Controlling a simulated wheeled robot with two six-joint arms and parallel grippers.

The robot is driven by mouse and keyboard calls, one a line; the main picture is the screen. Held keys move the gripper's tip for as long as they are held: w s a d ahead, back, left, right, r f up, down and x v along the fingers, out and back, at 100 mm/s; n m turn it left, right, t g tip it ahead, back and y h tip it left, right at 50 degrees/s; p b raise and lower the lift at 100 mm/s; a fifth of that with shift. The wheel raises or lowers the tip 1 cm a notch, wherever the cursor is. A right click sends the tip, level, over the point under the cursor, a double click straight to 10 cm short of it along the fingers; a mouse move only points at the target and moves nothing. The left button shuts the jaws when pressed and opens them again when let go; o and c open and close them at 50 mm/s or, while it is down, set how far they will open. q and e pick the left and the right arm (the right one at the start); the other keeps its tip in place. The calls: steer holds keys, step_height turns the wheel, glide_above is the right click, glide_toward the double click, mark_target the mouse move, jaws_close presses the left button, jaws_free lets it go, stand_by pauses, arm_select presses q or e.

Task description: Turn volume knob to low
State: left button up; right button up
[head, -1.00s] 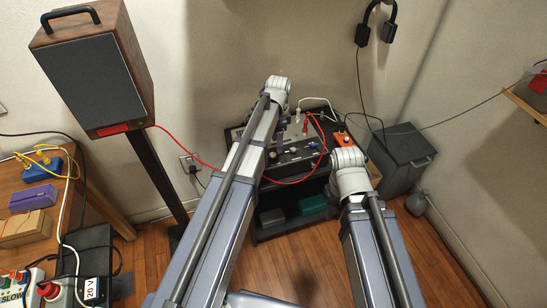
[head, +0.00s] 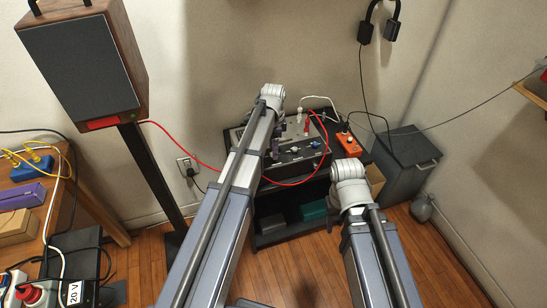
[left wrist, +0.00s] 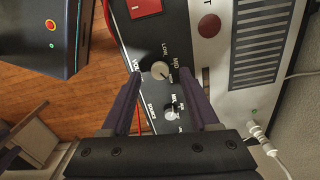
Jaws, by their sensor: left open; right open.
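The volume knob (left wrist: 160,70) is a small round pale knob on a black panel (left wrist: 145,38), with LOW and MID printed beside it in the left wrist view. I cannot tell clearly where its pointer stands. My left gripper (left wrist: 161,77) is open, its two purple fingers on either side of the knob; I cannot tell whether they touch it. A second knob (left wrist: 170,111) marked SOURCE sits nearer the gripper's palm. In the head view a purple finger of my left gripper (head: 276,148) shows above the panel (head: 305,153). My right gripper is hidden behind its own arm.
A red cable (head: 300,184) loops over the panel's front toward a tall speaker (head: 80,70). An orange box (head: 348,144) is right of the panel. A grey bin (head: 402,165) stands right of the shelf. A cluttered wooden desk (head: 75,190) is at left.

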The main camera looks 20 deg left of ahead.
arm_select(q)
step_height(320, 180, down, 2)
steer(key=shift+f+b, duration=0.1)
steer(key=shift+b, duration=0.5)
jaws_close()
